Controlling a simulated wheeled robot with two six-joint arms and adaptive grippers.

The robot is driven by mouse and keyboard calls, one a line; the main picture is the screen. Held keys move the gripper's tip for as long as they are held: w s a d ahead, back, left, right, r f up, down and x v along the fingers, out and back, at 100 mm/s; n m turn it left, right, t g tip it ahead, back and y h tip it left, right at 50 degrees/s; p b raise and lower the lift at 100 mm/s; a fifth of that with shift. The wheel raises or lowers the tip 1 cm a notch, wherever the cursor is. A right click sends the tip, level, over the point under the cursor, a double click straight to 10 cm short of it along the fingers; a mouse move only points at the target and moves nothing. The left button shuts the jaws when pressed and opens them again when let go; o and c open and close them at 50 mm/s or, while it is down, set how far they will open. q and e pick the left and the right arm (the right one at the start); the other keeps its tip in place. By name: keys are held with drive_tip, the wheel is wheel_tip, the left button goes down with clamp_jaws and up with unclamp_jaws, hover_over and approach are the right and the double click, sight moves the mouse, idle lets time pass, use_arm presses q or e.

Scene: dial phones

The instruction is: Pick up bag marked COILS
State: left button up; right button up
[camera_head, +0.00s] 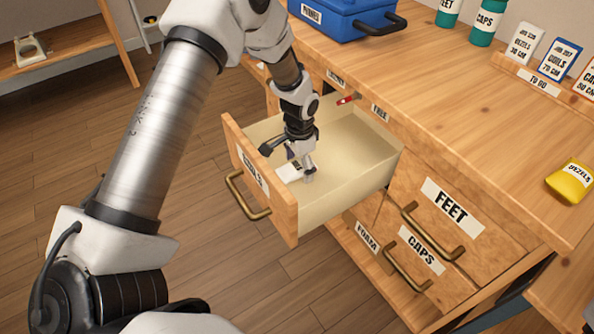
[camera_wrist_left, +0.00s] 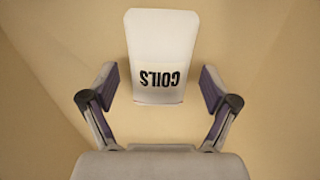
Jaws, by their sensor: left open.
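A white bag marked COILS (camera_wrist_left: 160,55) lies on the floor of the open drawer. In the left wrist view its label reads upside down, and its near end reaches between my open fingers. In the head view the bag (camera_head: 289,172) is partly hidden behind my left gripper (camera_head: 290,163). My left gripper points down inside the drawer; its fingers are apart and hold nothing. In the left wrist view the left gripper (camera_wrist_left: 160,95) has one finger on each side of the bag, with a gap at both. The open drawer (camera_head: 340,200) has a partly hidden label ending in "ILS". My right gripper is not seen.
Drawer walls surround my left gripper. Closed drawers marked FEET (camera_head: 452,203) and CAPS (camera_head: 420,250) have protruding handles. On the worktop stand a blue box (camera_head: 340,15), teal containers (camera_head: 485,25), cards (camera_head: 558,60) and a yellow BEZELS bag (camera_head: 571,182).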

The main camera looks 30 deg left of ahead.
use_arm(q)
drive_tip(key=shift+r, duration=0.1)
drive_tip(key=c, duration=1.3)
drive_tip(key=shift+c, duration=0.2)
